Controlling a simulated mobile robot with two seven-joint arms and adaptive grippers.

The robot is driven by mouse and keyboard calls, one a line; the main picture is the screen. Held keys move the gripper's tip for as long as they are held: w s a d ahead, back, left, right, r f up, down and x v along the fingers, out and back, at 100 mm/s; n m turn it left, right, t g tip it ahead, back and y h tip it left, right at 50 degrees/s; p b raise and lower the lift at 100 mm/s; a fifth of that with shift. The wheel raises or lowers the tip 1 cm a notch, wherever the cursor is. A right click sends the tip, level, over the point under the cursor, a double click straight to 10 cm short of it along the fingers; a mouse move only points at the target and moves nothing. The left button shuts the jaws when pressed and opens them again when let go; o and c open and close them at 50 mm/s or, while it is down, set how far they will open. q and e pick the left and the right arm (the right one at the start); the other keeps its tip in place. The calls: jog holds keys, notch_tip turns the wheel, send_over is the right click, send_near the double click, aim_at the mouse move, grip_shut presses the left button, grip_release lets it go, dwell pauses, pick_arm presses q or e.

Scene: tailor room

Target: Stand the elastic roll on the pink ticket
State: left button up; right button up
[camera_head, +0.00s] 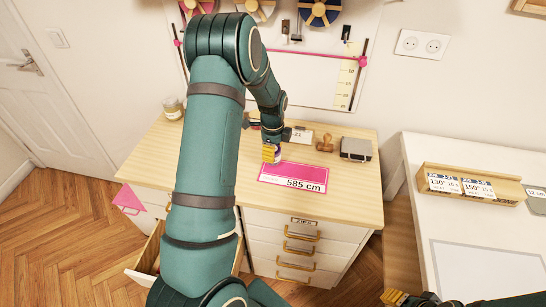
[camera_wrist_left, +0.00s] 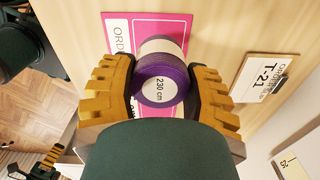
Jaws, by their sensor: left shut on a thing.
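The elastic roll (camera_wrist_left: 158,85) is purple with a white label reading 230 cm. My left gripper (camera_head: 271,153) is shut on it, with one yellow finger on each side in the left wrist view. In the head view the roll is mostly hidden by the gripper. The pink ticket (camera_head: 293,175), marked 585 cm, lies flat on the wooden cabinet top. The roll is at the ticket's far left edge in the head view; I cannot tell whether it touches the ticket. My right gripper (camera_head: 394,297) shows only partly at the bottom edge.
Behind the ticket are a clipboard card (camera_head: 300,135), a wooden stamp (camera_head: 325,143) and a grey metal box (camera_head: 356,149). A jar (camera_head: 172,108) stands at the back left. A white table (camera_head: 425,190) with a wooden card holder (camera_head: 470,182) is at right. The cabinet top right of the ticket is clear.

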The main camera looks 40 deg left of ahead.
pick_arm(q)
jog(key=shift+f, duration=1.5)
jog(key=shift+f, duration=0.15)
jog(key=o, duration=1.1)
notch_tip(320, 180, up, 12)
jog(key=shift+r+p, duration=0.2)
jog(key=shift+p, duration=0.1)
jog(key=shift+s, duration=0.1)
